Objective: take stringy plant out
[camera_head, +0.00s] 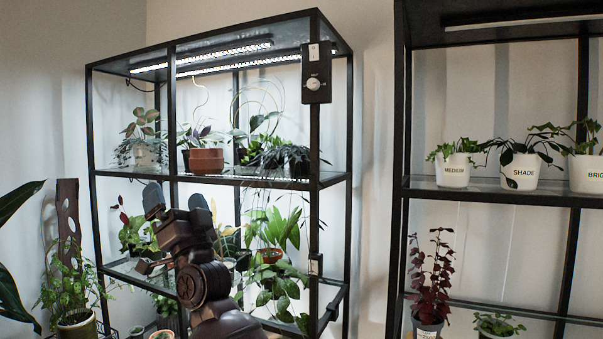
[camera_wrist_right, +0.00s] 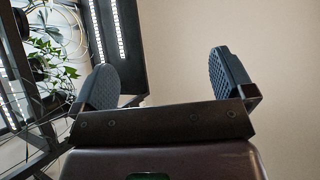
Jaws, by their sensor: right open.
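On the upper glass shelf of the black rack, a dark spidery plant (camera_head: 281,154) with thin trailing leaves stands at the right end. Long thin arching stems rise above it. Another fine-leaved plant in a pale pot (camera_head: 141,156) stands at the left end. I cannot tell for sure which one is the stringy plant. My right gripper (camera_head: 176,203) is open and empty, raised in front of the rack below the upper shelf. In the right wrist view its two fingers (camera_wrist_right: 165,82) stand wide apart with nothing between them. My left gripper is not in view.
A terracotta pot (camera_head: 206,160) stands mid-shelf. Rack posts and a control box (camera_head: 316,73) frame the right side. Leafy plants (camera_head: 273,229) fill the lower shelf. A second rack at right holds white labelled pots (camera_head: 523,171). Bare wall lies between the racks.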

